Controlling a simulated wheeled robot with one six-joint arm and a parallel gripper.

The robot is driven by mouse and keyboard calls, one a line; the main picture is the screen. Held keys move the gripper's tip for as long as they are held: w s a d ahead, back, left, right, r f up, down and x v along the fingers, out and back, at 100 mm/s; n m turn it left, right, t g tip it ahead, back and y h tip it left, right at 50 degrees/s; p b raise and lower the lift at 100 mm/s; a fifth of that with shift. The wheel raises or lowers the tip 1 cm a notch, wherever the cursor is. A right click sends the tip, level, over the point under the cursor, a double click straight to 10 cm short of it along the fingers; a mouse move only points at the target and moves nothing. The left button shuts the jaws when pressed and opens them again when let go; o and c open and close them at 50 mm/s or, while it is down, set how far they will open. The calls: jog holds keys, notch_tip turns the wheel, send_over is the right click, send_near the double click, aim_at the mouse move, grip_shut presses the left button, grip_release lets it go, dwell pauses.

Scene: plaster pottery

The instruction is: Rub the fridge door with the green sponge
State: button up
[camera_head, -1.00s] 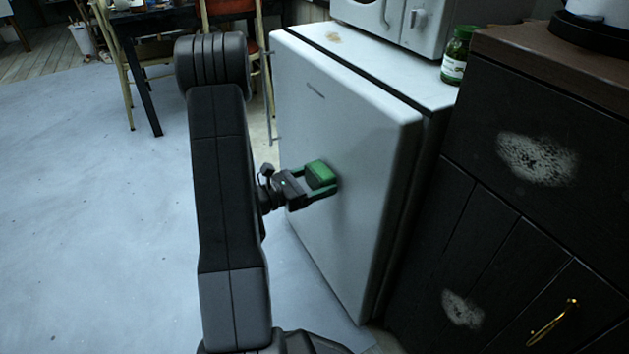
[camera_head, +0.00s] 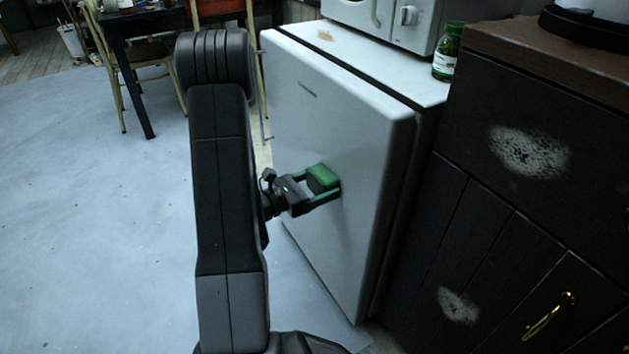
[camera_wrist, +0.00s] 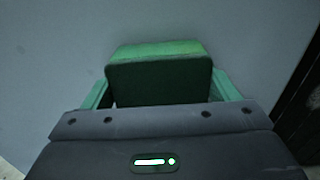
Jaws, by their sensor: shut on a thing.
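The white fridge door (camera_head: 325,115) stands upright and looks closed. My gripper (camera_head: 325,187) is at the middle of the door, shut on the green sponge (camera_head: 322,176). The sponge's far side is at the door's surface; I cannot tell for sure whether it presses on it. In the wrist view the sponge (camera_wrist: 160,75) sits between the two green fingers, with the plain fridge door (camera_wrist: 50,50) filling the view behind it.
A dark wooden cabinet (camera_head: 480,210) stands close to the right of the fridge. A green jar (camera_head: 448,52) and a white microwave (camera_head: 390,18) are on top of the fridge. A table (camera_head: 135,25) and chairs are at the back left. The floor at left is clear.

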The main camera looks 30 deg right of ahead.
jog(key=shift+s, duration=0.6)
jog(key=shift+d, duration=0.15)
jog(key=shift+w, duration=2.05)
jog(key=shift+c, duration=0.2)
jog(key=shift+s+a, duration=0.15)
jog(key=shift+a, duration=1.4)
jog(key=shift+s+a, duration=0.15)
jog(key=shift+a, duration=1.35)
jog(key=shift+a, duration=0.1)
jog(key=shift+s+a, duration=0.15)
jog(key=shift+a, duration=1.25)
